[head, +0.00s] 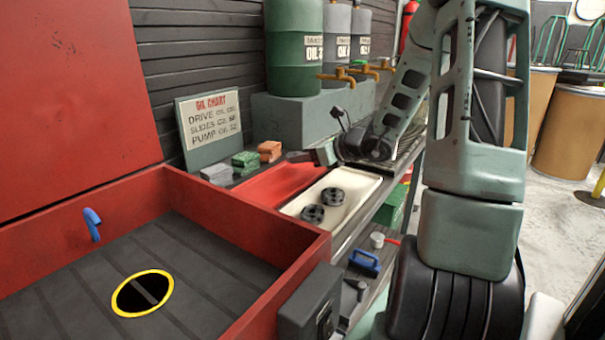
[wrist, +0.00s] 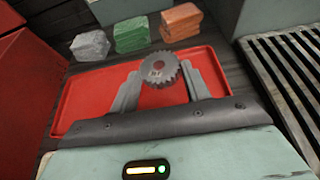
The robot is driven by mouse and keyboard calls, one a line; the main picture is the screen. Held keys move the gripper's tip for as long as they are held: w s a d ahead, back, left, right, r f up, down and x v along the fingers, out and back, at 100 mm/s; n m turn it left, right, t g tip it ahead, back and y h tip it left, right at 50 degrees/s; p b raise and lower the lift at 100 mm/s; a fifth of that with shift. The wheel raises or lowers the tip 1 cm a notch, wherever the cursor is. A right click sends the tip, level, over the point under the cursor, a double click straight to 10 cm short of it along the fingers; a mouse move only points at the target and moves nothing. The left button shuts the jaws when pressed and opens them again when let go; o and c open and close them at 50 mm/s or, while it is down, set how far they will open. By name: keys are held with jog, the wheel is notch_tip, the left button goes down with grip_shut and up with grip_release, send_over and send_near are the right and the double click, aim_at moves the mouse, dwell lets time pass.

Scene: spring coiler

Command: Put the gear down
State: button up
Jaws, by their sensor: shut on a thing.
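A grey toothed gear (wrist: 160,68) is between the fingers of my gripper (wrist: 163,82) in the wrist view. My gripper is shut on it, above the red tray (wrist: 77,108). In the head view my gripper (head: 301,157) is over the far part of the red tray (head: 272,181). I cannot make out the held gear there. The wrist view does not show clearly how high the gear is above the tray floor. Two dark gears, a far one (head: 333,196) and a near one (head: 313,214), lie in the cream tray (head: 362,192) beside the red tray.
Grey (wrist: 90,45), green (wrist: 131,34) and orange (wrist: 181,21) blocks stand behind the red tray. A large red-walled bin (head: 255,293) is at the front left. Oil drums (head: 294,50) with taps stand behind. A slatted grate (wrist: 287,75) is at the right in the wrist view.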

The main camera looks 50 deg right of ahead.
aim_at(306, 176)
jog(key=shift+f+b, duration=0.5)
jog(key=shift+f, duration=1.35)
jog(key=shift+f, duration=0.2)
jog(key=o, duration=1.1)
jog(key=shift+o, duration=0.2)
jog(key=shift+r, duration=0.1)
